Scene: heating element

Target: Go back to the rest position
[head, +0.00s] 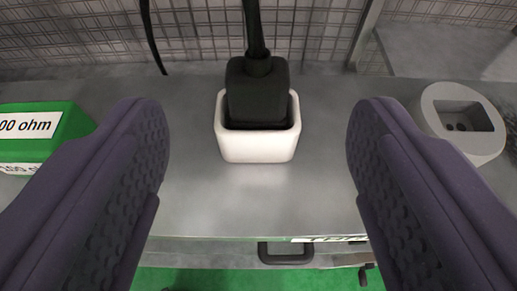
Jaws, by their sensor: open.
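My gripper (257,140) is open, with its two dark purple textured fingers wide apart on the left and right of the head view. Nothing is between the finger pads at close range. Beyond them, in the gap, a black plug (258,92) with a thick cable going up stands upright in a white rectangular holder (257,147) on a grey table. The fingers are apart from both the plug and the holder.
A green block (70,127) labelled "00 ohm" sits at the left, partly behind the left finger. A grey round socket (463,120) stands at the right, near the right finger. A wire mesh (200,30) rises behind the grey table (190,200). A dark handle (285,254) shows below the front edge.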

